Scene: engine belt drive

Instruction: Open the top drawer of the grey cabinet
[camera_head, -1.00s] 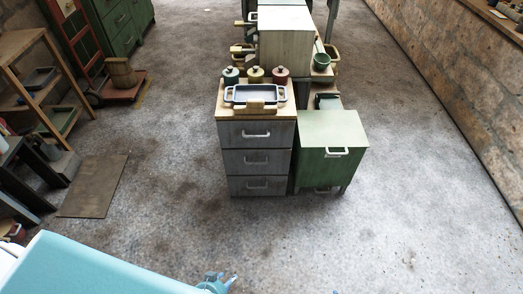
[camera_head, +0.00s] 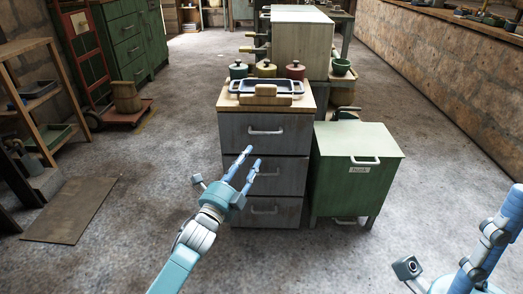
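The grey cabinet (camera_head: 228,170) stands upright in the middle of the view, with three stacked drawers and a wooden top. Its top drawer (camera_head: 235,140) looks shut, with its front in line with the drawers below. A pale bar handle (camera_head: 266,132) runs across that front. My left gripper (camera_head: 252,156) has its two blue fingers apart with nothing between them. It points up toward the cabinet and overlaps the middle drawer in the picture, just below the top handle. No contact with the handle shows. My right arm is at the lower right; its gripper is out of view.
A blue-grey tray (camera_head: 292,86) and lidded pots (camera_head: 267,69) sit on the cabinet top. A green bin (camera_head: 345,190) stands close on the right. A flat brown mat (camera_head: 70,211) lies at the left. The floor in front is open.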

